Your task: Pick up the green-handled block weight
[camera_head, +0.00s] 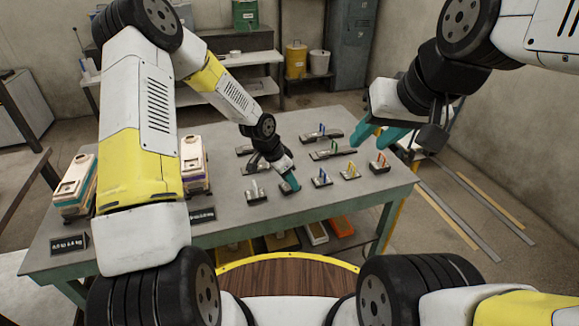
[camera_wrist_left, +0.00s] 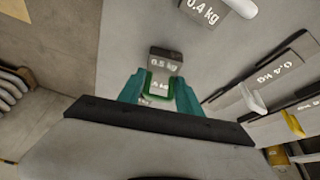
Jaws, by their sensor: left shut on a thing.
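My left gripper (camera_head: 289,184) is low over the table among the weights. In the left wrist view, its teal fingers (camera_wrist_left: 160,95) are shut on the green handle of a dark block weight (camera_wrist_left: 165,62) marked 0.5 kg. The head view mostly hides this weight behind the gripper, and I cannot tell whether it touches the table. Another small weight with a greenish handle (camera_head: 334,148) stands farther back. My right gripper (camera_head: 377,137) hangs above the table's right side, its teal fingers apart and empty.
White-handled (camera_head: 255,194), blue-handled (camera_head: 321,180), yellow-handled (camera_head: 350,173) and red-handled (camera_head: 380,165) weights stand close around my left gripper on the grey table (camera_head: 235,222).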

